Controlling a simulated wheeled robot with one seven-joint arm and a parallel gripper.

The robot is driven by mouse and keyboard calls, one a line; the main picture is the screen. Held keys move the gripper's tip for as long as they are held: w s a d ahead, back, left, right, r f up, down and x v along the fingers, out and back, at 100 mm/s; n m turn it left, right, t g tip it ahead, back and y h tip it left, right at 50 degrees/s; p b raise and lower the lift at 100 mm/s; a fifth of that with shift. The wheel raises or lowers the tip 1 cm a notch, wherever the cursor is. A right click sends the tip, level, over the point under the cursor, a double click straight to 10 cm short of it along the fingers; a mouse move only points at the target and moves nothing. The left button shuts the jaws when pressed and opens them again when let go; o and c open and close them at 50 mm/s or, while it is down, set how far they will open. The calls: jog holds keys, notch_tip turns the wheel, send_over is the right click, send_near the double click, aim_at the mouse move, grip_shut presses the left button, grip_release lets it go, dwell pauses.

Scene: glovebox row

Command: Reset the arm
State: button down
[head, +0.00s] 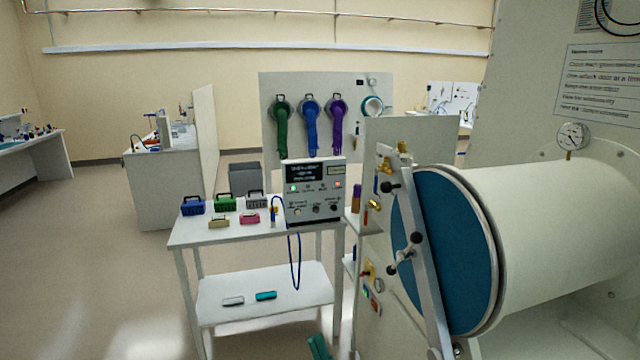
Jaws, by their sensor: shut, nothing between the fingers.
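My gripper does not show in the head view. A small dark green piece (318,347) juts in at the bottom edge, cut off by the frame; I cannot tell what it is. No jaws or fingertips can be made out anywhere.
A white cart (190,232) holds small bins, blocks and a control box (314,190). Its lower shelf bears two small items. A big cylinder with a blue round door (440,245) and a slanted bar fills the right. Gloves hang on a panel (350,90) behind. Floor is open at left.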

jog(key=s+a+f+m+g+h, duration=0.1)
jog(key=s+f+m+h, duration=1.35)
jog(key=f+h, duration=0.3)
jog(key=s+f+g, duration=0.3)
jog(key=s+f, duration=0.2)
jog(key=s, duration=0.3)
jog(key=s+f+n+g+y, duration=0.1)
jog(key=s+f+g, duration=0.3)
jog(key=s+f, duration=0.2)
jog(key=s+d, duration=0.1)
jog(key=s, duration=0.1)
jog(key=shift+s+f+g, duration=0.2)
jog(key=shift+s+g, duration=0.1)
jog(key=shift+s, duration=0.05)
